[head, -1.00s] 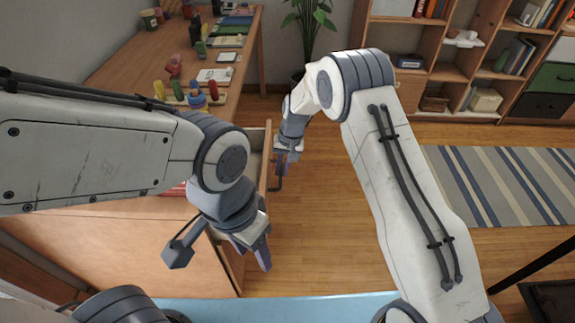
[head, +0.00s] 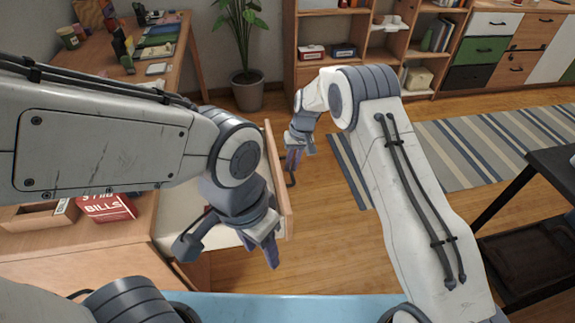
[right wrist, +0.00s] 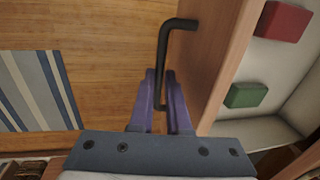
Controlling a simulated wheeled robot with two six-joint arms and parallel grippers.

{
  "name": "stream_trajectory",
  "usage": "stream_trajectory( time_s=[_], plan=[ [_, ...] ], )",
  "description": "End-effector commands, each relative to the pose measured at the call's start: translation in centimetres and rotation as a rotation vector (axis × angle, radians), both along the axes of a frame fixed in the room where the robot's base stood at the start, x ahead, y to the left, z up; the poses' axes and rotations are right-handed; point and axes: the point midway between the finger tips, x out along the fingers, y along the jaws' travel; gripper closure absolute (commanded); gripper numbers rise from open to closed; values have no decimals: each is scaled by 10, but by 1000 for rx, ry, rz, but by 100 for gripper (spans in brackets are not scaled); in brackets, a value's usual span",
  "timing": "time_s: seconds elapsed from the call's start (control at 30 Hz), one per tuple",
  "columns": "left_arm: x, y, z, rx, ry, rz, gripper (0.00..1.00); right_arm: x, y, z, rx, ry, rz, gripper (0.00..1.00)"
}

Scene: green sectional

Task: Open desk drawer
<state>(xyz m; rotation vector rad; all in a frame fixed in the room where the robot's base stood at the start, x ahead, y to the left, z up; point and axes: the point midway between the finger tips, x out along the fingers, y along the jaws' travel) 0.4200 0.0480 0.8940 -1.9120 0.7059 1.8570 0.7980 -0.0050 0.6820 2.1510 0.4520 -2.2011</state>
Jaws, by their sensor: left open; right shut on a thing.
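The desk drawer (head: 279,178) stands pulled out from the wooden desk (head: 150,85), its light inside showing in the head view. In the right wrist view the wooden drawer front (right wrist: 222,70) has a black bar handle (right wrist: 161,65). My right gripper (right wrist: 162,88) is shut on this handle, its purple fingers on either side of the bar. In the head view my right gripper (head: 293,160) is at the outer side of the drawer front. My left gripper (head: 268,245) is open and empty, over the near part of the drawer, and its arm hides part of the desk.
A red block (right wrist: 283,20) and a green block (right wrist: 246,95) lie inside the drawer. A red bills box (head: 106,207) sits on the desk. A potted plant (head: 246,90) stands behind. The wooden floor right of the drawer is clear up to a striped rug (head: 470,140).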

Motion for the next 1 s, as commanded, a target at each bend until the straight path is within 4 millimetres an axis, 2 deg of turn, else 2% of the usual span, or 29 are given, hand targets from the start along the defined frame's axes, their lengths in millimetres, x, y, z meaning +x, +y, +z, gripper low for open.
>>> stream_trajectory(
  time_s=[0.47, 0.5, 0.53, 0.57, 0.87, 1.0],
  plan=[
    [0, 0, 0, 0, 0, 0, 50, 4, -4, 2, 2, -10, -1, 100],
    [0, 0, 0, 0, 0, 0, 50, 4, -4, 2, 2, -10, -1, 74],
    [0, 0, 0, 0, 0, 0, 50, 4, -4, 2, 2, -10, -1, 62],
    [0, 0, 0, 0, 0, 0, 50, 4, -4, 2, 2, -9, -1, 55],
    [0, 0, 0, 0, 0, 0, 50, 2, -4, 1, 1, -4, 0, 55],
    [0, 0, 1, 0, 0, 0, 50, 3, -6, 12, 1, -5, -1, 55]
  ],
)
